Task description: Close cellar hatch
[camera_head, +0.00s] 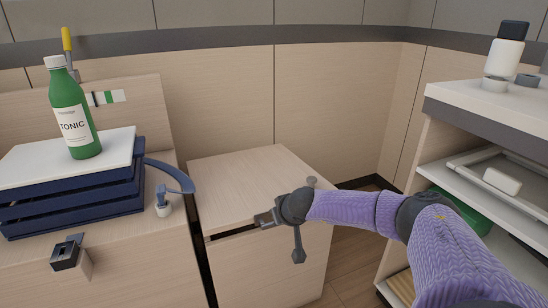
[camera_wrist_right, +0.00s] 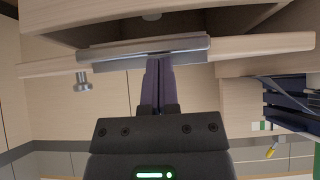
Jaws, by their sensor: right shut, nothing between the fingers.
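A light wooden box-like unit (camera_head: 290,260) stands in the middle of the head view, with a flat wooden lid (camera_head: 245,185) on top that I take to be the hatch. A dark gap shows under the lid's front edge, left of my gripper. My right gripper (camera_head: 262,219) is at that front edge, shut and empty. In the right wrist view its fingers (camera_wrist_right: 158,80) are together, close against a grey metal strip (camera_wrist_right: 150,53) on a wooden panel edge; contact is unclear. My left gripper is out of view.
On the left, a wooden counter holds a navy crate (camera_head: 75,200) with a white top and a green tonic bottle (camera_head: 75,120). A blue curved handle (camera_head: 170,175) projects toward the lid. White-topped shelves (camera_head: 490,95) stand at right. Floor shows between unit and shelves.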

